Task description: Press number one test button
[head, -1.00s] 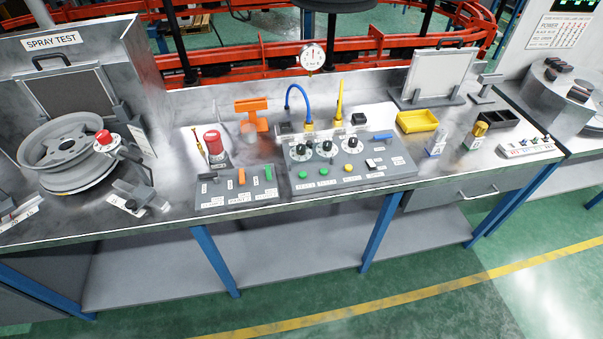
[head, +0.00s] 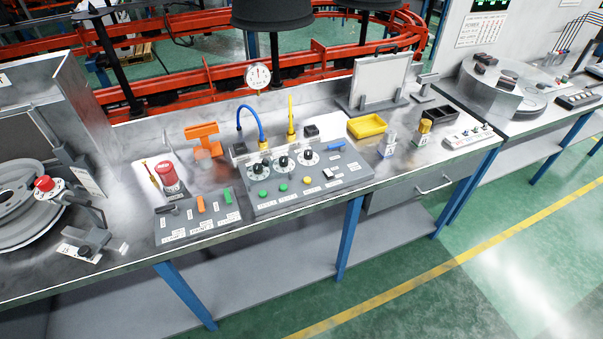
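A grey control panel (head: 349,181) sits on the metal workbench near the middle of the head view. Along its front are a left green button (head: 263,194), a second green button (head: 283,187) and a yellow button (head: 307,180). Small white labels lie near them, too small to read, so I cannot tell which button is number one. Behind the buttons are three black dials on white discs, such as the middle dial (head: 283,162). My gripper is not in view, and nothing covers the buttons.
A smaller panel (head: 182,230) with black, orange and green switches adjoins on the left. Green floor (head: 440,300) is clear before the bench.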

